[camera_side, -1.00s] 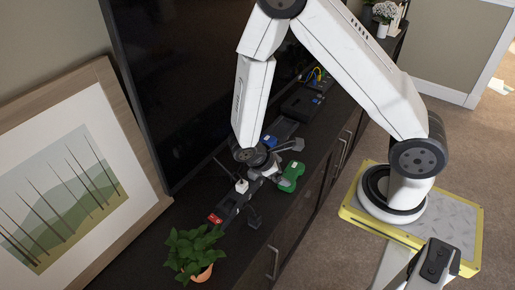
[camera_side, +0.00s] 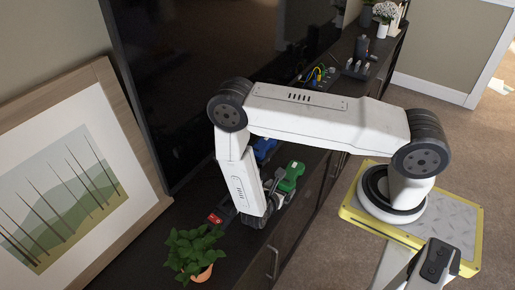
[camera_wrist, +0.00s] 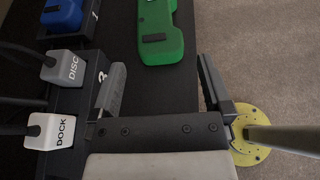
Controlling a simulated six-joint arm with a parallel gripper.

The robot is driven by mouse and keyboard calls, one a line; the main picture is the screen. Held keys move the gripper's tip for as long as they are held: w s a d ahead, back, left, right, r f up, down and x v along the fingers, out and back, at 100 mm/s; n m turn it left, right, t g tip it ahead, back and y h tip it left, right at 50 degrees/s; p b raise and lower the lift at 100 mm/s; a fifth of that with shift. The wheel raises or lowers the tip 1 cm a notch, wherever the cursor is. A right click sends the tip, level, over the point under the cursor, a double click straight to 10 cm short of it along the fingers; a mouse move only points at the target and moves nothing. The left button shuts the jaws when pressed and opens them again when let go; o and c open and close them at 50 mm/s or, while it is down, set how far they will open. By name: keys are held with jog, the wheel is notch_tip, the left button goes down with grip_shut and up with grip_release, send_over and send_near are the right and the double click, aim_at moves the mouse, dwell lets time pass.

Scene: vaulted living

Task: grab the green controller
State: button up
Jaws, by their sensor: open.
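The green controller (camera_side: 291,175) lies on the dark cabinet top near its front edge. In the wrist view, the green controller (camera_wrist: 160,38) shows at the top centre, with its near end between the lines of my two fingers. My gripper (camera_wrist: 160,62) is open and empty, one grey finger to each side. I cannot tell how high the fingertips are above the controller. In the side view, my gripper (camera_side: 278,188) is partly hidden by my arm, close beside the controller.
A blue controller (camera_wrist: 62,14), a grey DISC plug (camera_wrist: 62,67) and a white DOCK plug (camera_wrist: 48,131) sit left of my gripper. A potted plant (camera_side: 193,250) stands at the cabinet's near end. A dark screen (camera_side: 150,60) rises behind.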

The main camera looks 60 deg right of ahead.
aim_at(288, 179)
jog(key=shift+f, duration=0.15)
jog(key=shift+x, duration=1.3)
jog(key=shift+x, duration=2.6)
jog(key=shift+w, duration=0.1)
jog(key=c, duration=1.1)
jog(key=shift+c, duration=0.2)
